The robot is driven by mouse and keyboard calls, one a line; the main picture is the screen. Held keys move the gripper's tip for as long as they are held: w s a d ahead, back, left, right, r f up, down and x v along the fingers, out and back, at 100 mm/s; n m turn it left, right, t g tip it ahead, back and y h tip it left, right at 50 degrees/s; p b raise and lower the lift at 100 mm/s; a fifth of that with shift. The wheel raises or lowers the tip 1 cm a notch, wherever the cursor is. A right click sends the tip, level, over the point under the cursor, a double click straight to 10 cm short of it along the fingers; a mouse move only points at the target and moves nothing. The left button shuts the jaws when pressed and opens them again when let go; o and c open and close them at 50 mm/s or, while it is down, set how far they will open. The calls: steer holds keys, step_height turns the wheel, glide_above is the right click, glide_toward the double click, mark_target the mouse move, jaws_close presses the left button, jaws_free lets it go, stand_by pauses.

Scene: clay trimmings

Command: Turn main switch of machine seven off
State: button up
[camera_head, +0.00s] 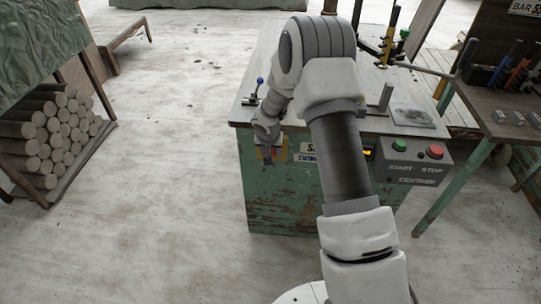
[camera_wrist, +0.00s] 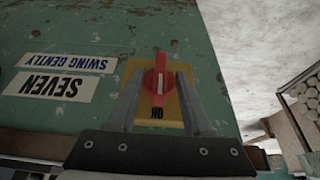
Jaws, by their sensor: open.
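The machine is a worn green cabinet (camera_head: 285,205) with a pale top. In the wrist view, its front (camera_wrist: 60,110) carries a label reading SEVEN (camera_wrist: 55,87) and another reading SWING GENTLY, both upside down. Beside them is the main switch, a red handle (camera_wrist: 160,78) on a yellow plate (camera_wrist: 171,108). The handle stands lengthwise in the picture, in line with an upside-down ON mark at its lower end. My gripper (camera_wrist: 160,74) is open, with one finger on each side of the handle; contact cannot be told. In the head view, my gripper (camera_head: 267,156) is at the cabinet's front left.
Green START and red STOP buttons (camera_head: 435,151) sit on a grey box at the cabinet's right. A blue-knobbed lever (camera_head: 259,82) stands on the top's left edge. A tool table (camera_head: 505,105) is at right, a rack of clay rolls (camera_head: 60,130) at left. Floor between is clear.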

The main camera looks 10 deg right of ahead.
steer(key=shift+x, duration=0.95)
jaws_close()
